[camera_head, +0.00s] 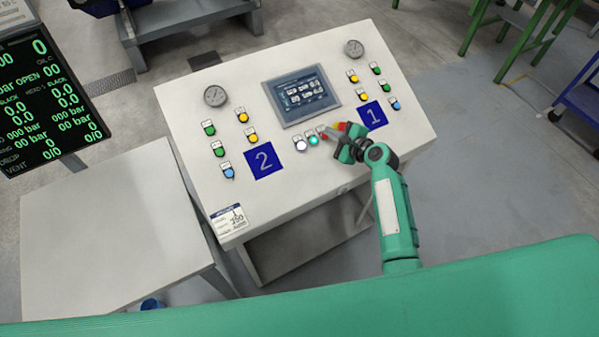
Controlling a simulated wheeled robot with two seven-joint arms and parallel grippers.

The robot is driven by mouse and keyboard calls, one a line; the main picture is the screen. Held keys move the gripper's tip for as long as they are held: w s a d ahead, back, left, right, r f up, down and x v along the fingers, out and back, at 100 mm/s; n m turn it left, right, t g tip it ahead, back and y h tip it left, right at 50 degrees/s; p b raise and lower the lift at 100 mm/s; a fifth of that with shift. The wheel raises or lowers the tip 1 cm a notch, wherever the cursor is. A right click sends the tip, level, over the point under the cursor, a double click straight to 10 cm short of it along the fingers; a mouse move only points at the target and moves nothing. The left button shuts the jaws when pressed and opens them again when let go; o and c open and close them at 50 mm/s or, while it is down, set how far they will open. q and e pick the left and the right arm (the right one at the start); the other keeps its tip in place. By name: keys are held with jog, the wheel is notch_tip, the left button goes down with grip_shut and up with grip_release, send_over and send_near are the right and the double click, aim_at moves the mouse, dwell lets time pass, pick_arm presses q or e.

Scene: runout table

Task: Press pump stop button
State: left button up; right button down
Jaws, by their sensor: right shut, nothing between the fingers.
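The white sloped control panel (300,170) stands in front of me. Below its screen (301,95) is a short row of buttons: a white one (300,144), a lit green one (313,140) and a red one (323,131) at the right end, partly hidden by my gripper. My right gripper (335,131) is shut and empty, with its fingertips at or just over the right end of this row. I cannot tell whether they touch a button, and the labels are too small to read. My left gripper is not in view.
Blue plates 2 (264,161) and 1 (373,115) flank the row, with green, yellow and blue buttons and gauges (215,96) around them. A bare white table (110,230) is at left, beside a black display (45,100).

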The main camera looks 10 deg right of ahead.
jog(key=shift+f, duration=0.1)
dwell(0.5)
jog(key=shift+w+f, duration=0.2)
jog(key=shift+f, duration=0.15)
jog(key=shift+w+a+f+b, duration=0.15)
jog(key=shift+f+b, duration=0.25)
jog(key=shift+b, duration=0.05)
dwell(0.6)
jog(key=shift+s+r+p, duration=0.4)
jog(key=shift+r+p, duration=0.45)
jog(key=shift+p, duration=0.2)
jog(key=shift+s+d+r+p, duration=0.1)
jog(key=shift+d+r+p, duration=0.1)
jog(key=shift+r+p, duration=0.3)
jog(key=r+p, duration=0.1)
jog(key=s+r+p, duration=0.1)
jog(key=r+p, duration=0.1)
jog(key=s+r+p, duration=0.1)
jog(key=p, duration=0.1)
jog(key=shift+d+r, duration=0.25)
jog(key=shift+d, duration=0.15)
